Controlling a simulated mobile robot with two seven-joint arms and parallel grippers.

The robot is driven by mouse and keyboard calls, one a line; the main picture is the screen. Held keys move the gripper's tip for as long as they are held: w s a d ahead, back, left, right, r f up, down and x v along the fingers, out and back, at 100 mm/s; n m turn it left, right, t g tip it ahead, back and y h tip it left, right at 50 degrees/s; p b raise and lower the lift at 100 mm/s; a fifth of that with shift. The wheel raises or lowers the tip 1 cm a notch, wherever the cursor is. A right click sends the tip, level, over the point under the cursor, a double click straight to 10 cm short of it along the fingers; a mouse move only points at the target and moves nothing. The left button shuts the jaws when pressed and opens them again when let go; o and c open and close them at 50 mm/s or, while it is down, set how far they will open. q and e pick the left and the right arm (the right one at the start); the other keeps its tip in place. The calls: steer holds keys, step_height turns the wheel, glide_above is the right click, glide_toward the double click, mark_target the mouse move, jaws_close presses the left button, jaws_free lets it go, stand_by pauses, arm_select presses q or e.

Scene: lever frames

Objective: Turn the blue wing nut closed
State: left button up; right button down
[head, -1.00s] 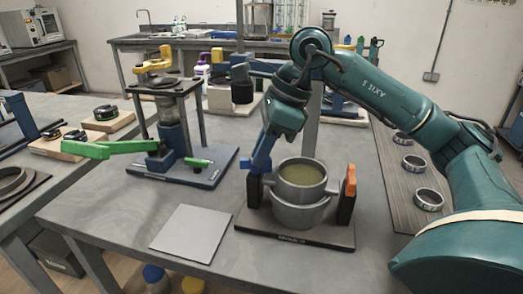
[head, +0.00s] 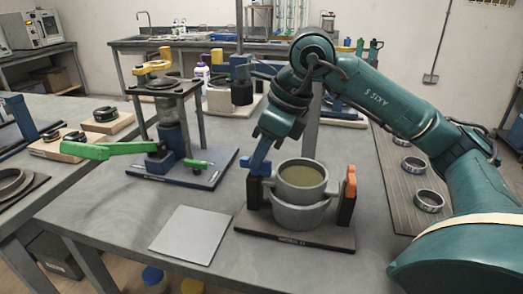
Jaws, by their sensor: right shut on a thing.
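The blue wing nut (head: 256,167) sits atop the dark left post of a clamp stand on the table. My right gripper (head: 259,164) comes down on it from above, tilted, and is shut on it. The fingers hide part of the nut. An orange wing nut (head: 351,181) stands upright on the right post. Between the posts sits a grey two-ring metal pot (head: 301,210) with a greenish fill. The dark base plate (head: 297,238) carries a label at the front. My left gripper is not in view.
A flat grey plate (head: 189,234) lies on the table to the left. Several metal rings (head: 428,200) lie on the strip at right.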

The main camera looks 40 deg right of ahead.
steer(key=c, duration=1.5)
jaws_free()
arm_select(q)
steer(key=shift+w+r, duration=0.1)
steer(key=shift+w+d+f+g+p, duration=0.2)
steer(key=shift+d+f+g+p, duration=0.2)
steer(key=shift+p, duration=0.75)
arm_select(e)
steer(key=shift+v, duration=6.6)
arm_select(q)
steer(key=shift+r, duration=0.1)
